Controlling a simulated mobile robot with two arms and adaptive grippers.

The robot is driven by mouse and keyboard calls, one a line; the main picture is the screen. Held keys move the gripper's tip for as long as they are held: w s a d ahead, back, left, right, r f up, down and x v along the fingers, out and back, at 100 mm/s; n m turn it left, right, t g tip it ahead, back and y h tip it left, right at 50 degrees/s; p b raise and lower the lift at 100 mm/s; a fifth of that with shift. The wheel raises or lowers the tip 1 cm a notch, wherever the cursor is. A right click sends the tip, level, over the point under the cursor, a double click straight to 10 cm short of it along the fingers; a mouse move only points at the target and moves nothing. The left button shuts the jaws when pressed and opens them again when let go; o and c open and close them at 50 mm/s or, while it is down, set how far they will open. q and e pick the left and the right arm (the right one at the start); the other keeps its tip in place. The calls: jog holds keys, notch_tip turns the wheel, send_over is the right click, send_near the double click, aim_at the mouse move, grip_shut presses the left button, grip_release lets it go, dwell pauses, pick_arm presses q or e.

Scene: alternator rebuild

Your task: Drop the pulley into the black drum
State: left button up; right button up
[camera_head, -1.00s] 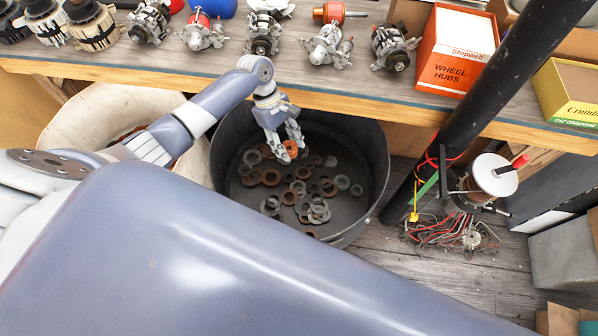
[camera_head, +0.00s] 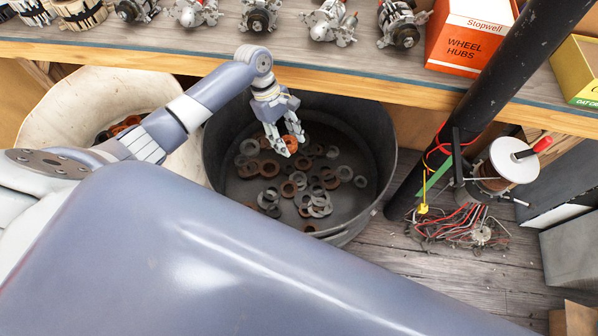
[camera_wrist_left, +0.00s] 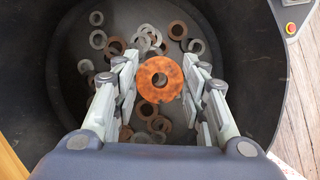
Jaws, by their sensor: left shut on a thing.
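In the left wrist view, the gripper (camera_wrist_left: 160,85) points down into the drum (camera_wrist_left: 262,75). Grey and rusty rings (camera_head: 318,197) lie scattered on the drum's floor below. My right gripper is not in view.
The workbench edge (camera_head: 330,72) runs behind the drum, with alternators (camera_head: 328,22) and an orange box (camera_head: 468,38) on it. A pale bin (camera_head: 60,105) stands left of the drum. A black post (camera_head: 470,105) and a wire spool (camera_head: 515,158) stand to the right.

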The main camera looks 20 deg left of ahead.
pick_arm(q)
jog(key=o, duration=1.3)
jog(key=v, duration=1.2)
jog(key=shift+a, duration=0.1)
